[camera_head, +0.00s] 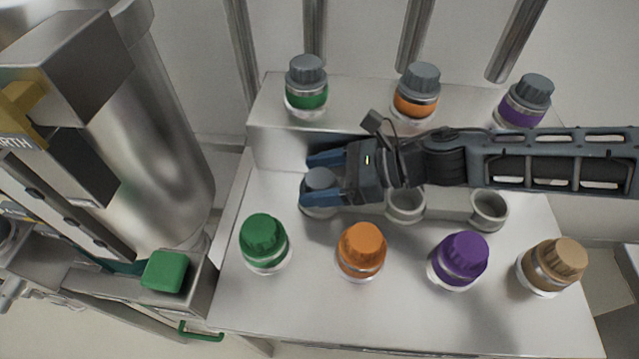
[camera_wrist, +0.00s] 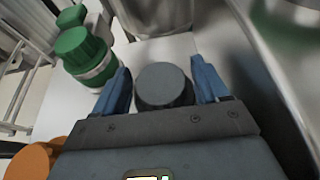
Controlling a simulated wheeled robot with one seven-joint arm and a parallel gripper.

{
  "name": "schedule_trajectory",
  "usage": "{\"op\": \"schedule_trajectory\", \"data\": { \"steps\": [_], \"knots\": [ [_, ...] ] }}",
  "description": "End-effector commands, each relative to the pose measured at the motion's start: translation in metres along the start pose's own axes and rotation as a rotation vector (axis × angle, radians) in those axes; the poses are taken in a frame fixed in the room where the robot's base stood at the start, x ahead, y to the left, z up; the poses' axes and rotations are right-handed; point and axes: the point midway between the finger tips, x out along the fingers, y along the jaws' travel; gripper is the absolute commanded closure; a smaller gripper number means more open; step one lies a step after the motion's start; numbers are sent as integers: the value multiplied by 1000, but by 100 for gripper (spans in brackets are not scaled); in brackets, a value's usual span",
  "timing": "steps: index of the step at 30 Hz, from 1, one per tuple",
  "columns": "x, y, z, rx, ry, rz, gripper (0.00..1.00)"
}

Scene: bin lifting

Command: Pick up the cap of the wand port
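A grey cap (camera_head: 320,181) sits on a port at the left end of the middle row of the metal stand. It also shows in the wrist view (camera_wrist: 163,84), upright between the fingers. My gripper (camera_head: 322,178) reaches in from the right, with one blue finger on each side of the cap. The fingers look spread, and narrow gaps seem to separate them from the cap; contact cannot be ruled out. The port's lower part is partly hidden by the near finger.
Two uncapped grey ports (camera_head: 405,206) (camera_head: 489,210) stand to the right. In front are green (camera_head: 264,240), orange (camera_head: 361,249), purple (camera_head: 459,259) and tan (camera_head: 553,264) capped ports. Several grey-topped ports (camera_head: 306,83) line the raised back step. A large metal cylinder (camera_head: 165,130) stands left.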

Motion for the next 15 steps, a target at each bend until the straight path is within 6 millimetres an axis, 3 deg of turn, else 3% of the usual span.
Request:
{"op": "schedule_trajectory", "data": {
  "steps": [2, 15],
  "knots": [
    [0, 0, 0, 0, 0, 0, 34],
    [0, 0, -1, 0, 1, 0, 76]
  ]
}}
